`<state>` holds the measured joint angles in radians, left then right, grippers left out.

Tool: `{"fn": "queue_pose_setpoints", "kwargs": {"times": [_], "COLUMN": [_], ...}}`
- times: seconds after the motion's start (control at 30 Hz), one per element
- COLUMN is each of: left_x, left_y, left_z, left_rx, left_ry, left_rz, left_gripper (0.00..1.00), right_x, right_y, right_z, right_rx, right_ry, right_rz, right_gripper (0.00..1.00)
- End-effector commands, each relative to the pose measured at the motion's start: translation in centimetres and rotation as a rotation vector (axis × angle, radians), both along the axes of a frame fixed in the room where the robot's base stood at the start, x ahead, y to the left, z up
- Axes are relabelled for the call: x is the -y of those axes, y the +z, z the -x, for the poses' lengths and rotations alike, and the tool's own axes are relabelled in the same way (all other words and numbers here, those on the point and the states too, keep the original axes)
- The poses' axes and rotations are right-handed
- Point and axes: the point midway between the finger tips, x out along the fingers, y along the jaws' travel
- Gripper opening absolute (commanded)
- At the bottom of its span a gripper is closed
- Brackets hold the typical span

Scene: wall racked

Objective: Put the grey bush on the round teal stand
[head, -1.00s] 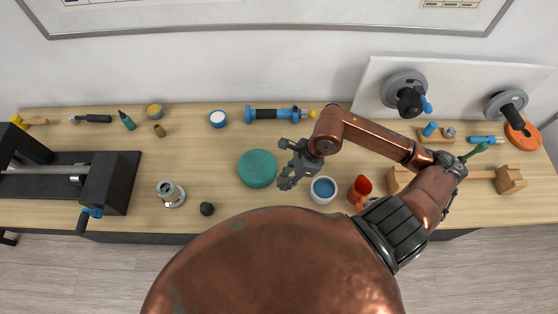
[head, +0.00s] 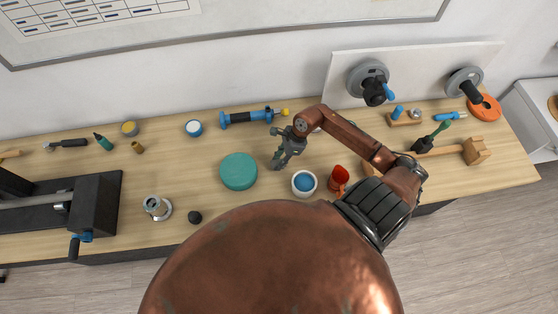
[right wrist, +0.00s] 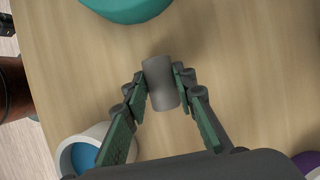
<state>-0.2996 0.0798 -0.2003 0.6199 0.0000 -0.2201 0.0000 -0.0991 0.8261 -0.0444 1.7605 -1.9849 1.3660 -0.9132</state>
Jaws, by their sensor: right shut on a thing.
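The grey bush (right wrist: 160,83) is a short plain cylinder between the two fingers of my right gripper (right wrist: 161,90). The gripper is shut on it, with a finger pad on each side. In the head view my right gripper (head: 279,163) is just right of the round teal stand (head: 239,171), and I cannot make the bush out clearly there. The stand is a low disc with a bare top. Part of it also shows at the top of the right wrist view (right wrist: 125,8), apart from the bush. My left gripper is not in view.
A white pot with blue inside (head: 304,183) stands right of the stand, with a red jug (head: 338,180) beside it. A blue and black tool (head: 250,117) lies behind. A black lump (head: 195,217) and a metal flanged part (head: 157,208) stand to the left.

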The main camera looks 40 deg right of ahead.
Motion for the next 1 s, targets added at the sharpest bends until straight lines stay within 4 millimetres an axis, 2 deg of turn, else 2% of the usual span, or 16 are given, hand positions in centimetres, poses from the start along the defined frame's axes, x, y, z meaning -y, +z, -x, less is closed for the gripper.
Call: {"fn": "queue_pose_setpoints", "kwargs": {"times": [0.03,0.13,0.5,0.53,0.77,1.0], "left_x": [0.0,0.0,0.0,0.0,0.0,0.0], "left_y": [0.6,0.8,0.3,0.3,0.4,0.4], "left_z": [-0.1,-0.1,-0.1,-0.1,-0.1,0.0], "left_rx": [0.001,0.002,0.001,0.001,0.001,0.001], "left_ry": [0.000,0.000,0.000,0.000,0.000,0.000], "left_rz": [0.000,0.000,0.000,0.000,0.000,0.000], "left_gripper": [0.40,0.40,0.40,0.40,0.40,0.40], "right_x": [-0.1,0.0,0.1,0.1,0.1,0.0], "right_y": [-0.3,-1.0,-1.6,-1.6,-1.5,-1.5], "right_z": [0.0,-0.1,0.0,0.0,0.0,0.0], "right_rx": [0.000,0.002,0.003,0.003,0.002,0.002], "right_ry": [-0.003,-0.002,0.000,0.000,-0.001,-0.001], "right_rz": [-0.004,0.000,0.002,0.002,0.001,0.001], "right_gripper": [0.00,0.00,0.00,0.26,0.42,0.42]}}
